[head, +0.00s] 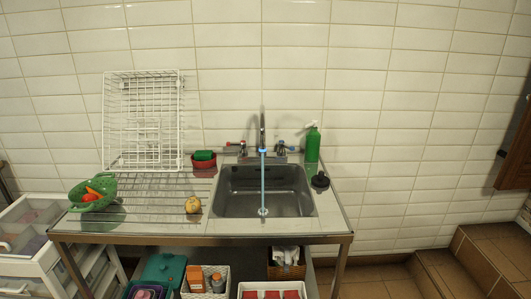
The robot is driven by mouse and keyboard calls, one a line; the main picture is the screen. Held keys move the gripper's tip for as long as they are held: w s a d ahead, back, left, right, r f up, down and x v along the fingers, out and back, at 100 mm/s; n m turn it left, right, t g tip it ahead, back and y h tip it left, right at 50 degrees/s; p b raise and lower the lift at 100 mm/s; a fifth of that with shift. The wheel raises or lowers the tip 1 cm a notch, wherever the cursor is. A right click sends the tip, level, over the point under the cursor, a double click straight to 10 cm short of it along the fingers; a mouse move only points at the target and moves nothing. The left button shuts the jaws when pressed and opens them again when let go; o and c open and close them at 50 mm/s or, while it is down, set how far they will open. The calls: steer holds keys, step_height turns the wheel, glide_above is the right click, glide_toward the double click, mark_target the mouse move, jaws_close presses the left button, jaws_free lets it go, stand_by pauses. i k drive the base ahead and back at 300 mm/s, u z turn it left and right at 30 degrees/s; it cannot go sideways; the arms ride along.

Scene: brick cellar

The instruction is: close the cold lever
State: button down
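A tall metal faucet (262,130) stands behind the sink basin (240,190), against the tiled wall. A pale blue stream of water (263,185) runs from its spout down into the basin. To the right of the spout is the cold lever (282,147), with a small blue mark. To the left is another lever (237,145) with red on it. Both levers are small in the head view, so their exact angles are hard to tell. My gripper is not in view.
A green bottle (313,145) stands close right of the cold lever, with a black round object (320,181) in front. Left are a red container with a green sponge (204,156), a wire rack (141,120) and a green colander (92,193). Brown steps (470,265) rise at right.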

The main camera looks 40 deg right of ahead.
mark_target(281, 144)
steer(key=z, duration=0.6)
steer(key=k, duration=0.15)
steer(key=u, duration=2.2)
steer(key=k, duration=0.6)
steer(key=z, duration=0.65)
steer(key=k, duration=0.75)
steer(key=z, duration=0.45)
steer(key=i, duration=1.55)
steer(key=u, duration=0.3)
